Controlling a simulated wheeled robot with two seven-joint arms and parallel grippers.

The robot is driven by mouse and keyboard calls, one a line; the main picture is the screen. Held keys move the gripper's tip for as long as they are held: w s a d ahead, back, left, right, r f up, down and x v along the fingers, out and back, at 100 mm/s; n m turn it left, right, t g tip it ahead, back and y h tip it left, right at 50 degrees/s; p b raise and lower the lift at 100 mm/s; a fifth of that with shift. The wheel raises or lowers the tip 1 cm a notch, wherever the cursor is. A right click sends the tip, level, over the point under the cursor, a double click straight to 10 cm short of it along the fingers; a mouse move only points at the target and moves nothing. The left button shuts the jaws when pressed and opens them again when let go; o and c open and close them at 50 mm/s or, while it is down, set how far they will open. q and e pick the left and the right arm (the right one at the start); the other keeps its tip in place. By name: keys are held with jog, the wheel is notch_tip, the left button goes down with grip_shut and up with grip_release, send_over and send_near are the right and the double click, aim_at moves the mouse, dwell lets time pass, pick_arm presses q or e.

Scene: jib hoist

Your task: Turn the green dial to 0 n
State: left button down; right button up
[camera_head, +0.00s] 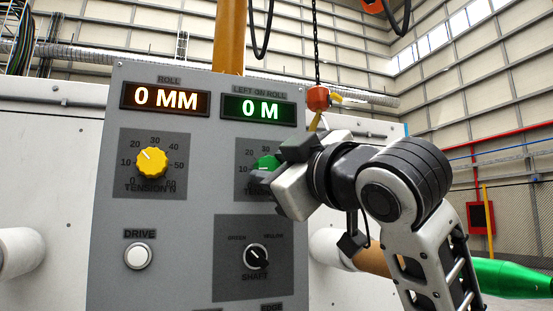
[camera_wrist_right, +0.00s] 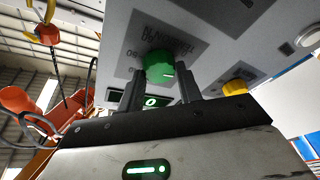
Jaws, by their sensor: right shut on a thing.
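The green dial (camera_head: 266,163) is on the upright grey panel (camera_head: 208,215), below the green-lit display (camera_head: 260,109) that reads 0 M. My right gripper (camera_head: 276,172) covers much of the dial and its scale in the head view. In the right wrist view the green dial (camera_wrist_right: 159,66) sits between the two dark fingers of my right gripper (camera_wrist_right: 160,80), which is shut on it. A pale mark shows on the dial's face there, but I cannot read its setting. My left gripper is not in view.
The yellow dial (camera_head: 151,162) is left of the green one, under an orange display (camera_head: 165,98) reading 0 MM. Below are a white DRIVE button (camera_head: 138,256) and a black SHAFT selector (camera_head: 256,256). An orange hoist hook block (camera_head: 318,97) hangs on a chain above my right gripper.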

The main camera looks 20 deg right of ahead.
jog(key=n+g, duration=0.1)
jog(key=n, duration=0.2)
jog(key=shift+d+r, duration=0.1)
jog(key=shift+r, duration=0.05)
jog(key=n+g, duration=0.1)
jog(key=n, duration=0.4)
jog(key=shift+y, duration=0.3)
jog(key=shift+n+g, duration=0.3)
jog(key=o, duration=1)
